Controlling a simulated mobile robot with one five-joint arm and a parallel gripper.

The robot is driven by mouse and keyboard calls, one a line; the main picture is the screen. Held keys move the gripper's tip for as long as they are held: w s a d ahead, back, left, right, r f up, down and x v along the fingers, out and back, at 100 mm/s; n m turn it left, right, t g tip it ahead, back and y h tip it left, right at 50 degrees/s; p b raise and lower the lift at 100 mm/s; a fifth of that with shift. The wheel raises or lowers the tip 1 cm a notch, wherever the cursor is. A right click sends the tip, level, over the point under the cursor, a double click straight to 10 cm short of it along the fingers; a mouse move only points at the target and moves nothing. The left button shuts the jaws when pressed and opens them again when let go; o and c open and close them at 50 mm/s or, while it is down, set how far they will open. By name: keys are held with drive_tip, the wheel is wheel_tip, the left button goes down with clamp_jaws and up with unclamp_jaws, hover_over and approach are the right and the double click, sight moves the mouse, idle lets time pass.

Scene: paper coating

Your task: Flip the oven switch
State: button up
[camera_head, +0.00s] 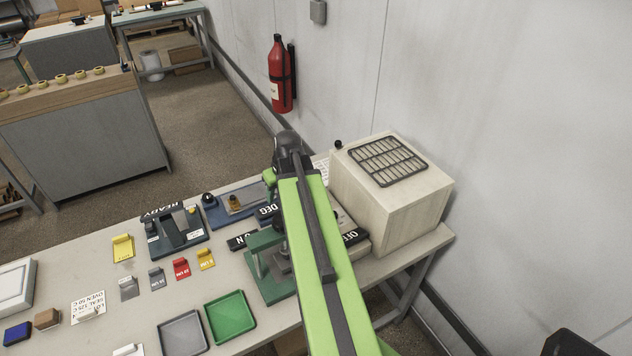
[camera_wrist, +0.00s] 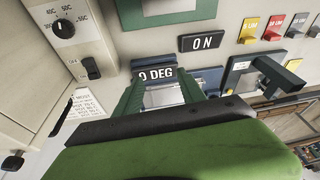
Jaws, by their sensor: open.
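The oven is a cream box (camera_head: 425,197) at the right end of the bench; my arm hides part of its front in the head view. In the wrist view its front (camera_wrist: 98,38) shows at upper left, with a black dial (camera_wrist: 63,28) marked in degrees. A small black switch (camera_wrist: 90,68) sits beside the dial; its position is too small to tell. My gripper (camera_wrist: 163,82) has its green fingers apart over a blue item and the "0 DEG" sign (camera_wrist: 158,73). It is empty, to the right of the switch and apart from it.
An "ON" sign (camera_wrist: 203,42) and a dark blue device with a black handle (camera_wrist: 265,80) lie right of my gripper. A green press (camera_head: 262,255) stands beside my arm. A white card (camera_wrist: 88,103) is below the switch. The wall rises close behind the oven.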

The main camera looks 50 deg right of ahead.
drive_tip(key=s+d+r+m+t+h+p, duration=0.1)
drive_tip(key=s+d+r, duration=0.15)
drive_tip(key=d, duration=0.55)
drive_tip(key=s+d+r+p, duration=0.1)
drive_tip(key=s+d+r, duration=0.1)
drive_tip(key=s+d, duration=0.35)
drive_tip(key=b+x, duration=0.5)
drive_tip(key=x, duration=0.1)
drive_tip(key=d+b+x, duration=0.1)
drive_tip(key=b+x, duration=0.5)
drive_tip(key=w+b+x, duration=0.1)
drive_tip(key=b+x, duration=0.4)
drive_tip(key=x, duration=0.1)
drive_tip(key=shift+w+d+r, duration=0.1)
drive_tip(key=shift+w+d, duration=0.05)
drive_tip(key=shift+d, duration=0.15)
drive_tip(key=shift+r, duration=0.1)
clamp_jaws()
